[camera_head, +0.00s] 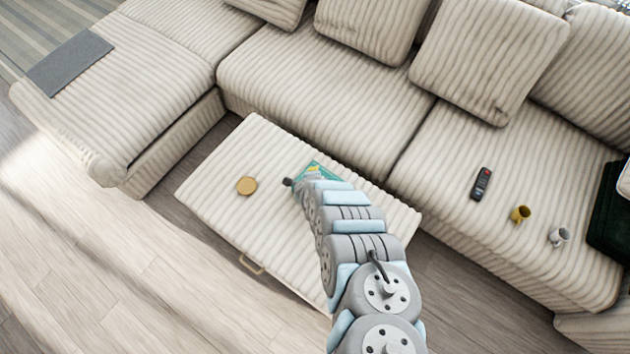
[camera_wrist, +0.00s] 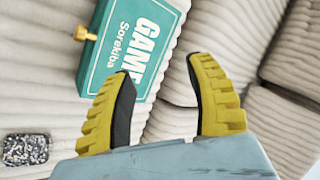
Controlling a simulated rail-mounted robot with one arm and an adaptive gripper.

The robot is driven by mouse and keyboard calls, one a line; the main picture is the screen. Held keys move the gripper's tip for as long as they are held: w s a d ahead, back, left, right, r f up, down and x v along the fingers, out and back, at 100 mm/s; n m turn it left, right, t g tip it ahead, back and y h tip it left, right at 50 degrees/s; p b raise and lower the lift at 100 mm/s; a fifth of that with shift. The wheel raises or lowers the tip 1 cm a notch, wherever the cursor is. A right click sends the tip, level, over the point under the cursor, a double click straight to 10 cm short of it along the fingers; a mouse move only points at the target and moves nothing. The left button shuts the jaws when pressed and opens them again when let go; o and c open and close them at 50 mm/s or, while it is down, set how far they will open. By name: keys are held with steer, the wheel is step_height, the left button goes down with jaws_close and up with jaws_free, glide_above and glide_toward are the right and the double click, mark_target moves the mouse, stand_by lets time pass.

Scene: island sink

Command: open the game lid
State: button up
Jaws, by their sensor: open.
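The teal game box (camera_wrist: 125,45) shows in the wrist view with its lid on, marked "GAME" and "Sorekiba". A gold knob (camera_wrist: 86,34) sticks out at the lid's left edge. In the head view the game box (camera_head: 318,169) lies on the ribbed ottoman (camera_head: 225,160), partly hidden by my arm. My gripper (camera_wrist: 160,80) is open, its two yellow fingers apart with nothing between them. Its left fingertip overlaps the lid's lower edge in the picture; I cannot tell whether they touch.
A round tan disc (camera_head: 247,186) lies on the ottoman left of the box. A speckled dark block (camera_wrist: 26,149) shows in the wrist view. The sofa behind holds a remote (camera_head: 482,184), a yellow mug (camera_head: 521,214) and a grey mug (camera_head: 558,236).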

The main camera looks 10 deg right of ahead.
steer(key=v, duration=0.6)
stand_by(0.6)
steer(key=shift+d+r, duration=0.1)
stand_by(0.4)
